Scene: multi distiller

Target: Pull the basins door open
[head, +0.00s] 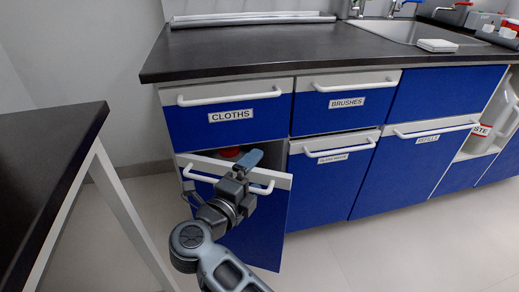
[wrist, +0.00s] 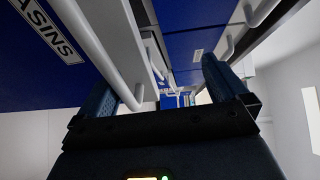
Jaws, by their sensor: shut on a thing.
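The basins door (head: 262,235) is the blue cabinet front under the cloths drawer in the head view. It stands partly open, swung out from the cabinet, with a gap along its top. Its white bar handle (head: 262,190) runs across the top. My gripper (head: 243,165) is at this handle and covers its middle. In the wrist view the handle (wrist: 100,55) runs in between the two fingers of my gripper (wrist: 155,85), which is shut on it. The door's label (wrist: 48,30), partly cut off, shows there; my arm hides it in the head view.
A red object (head: 230,153) shows in the gap behind the door. The cloths drawer (head: 226,120) above and the brushes drawer (head: 345,102) are shut. A black-topped table (head: 45,165) with white legs stands close at left. Floor is clear in front of the cabinets at right.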

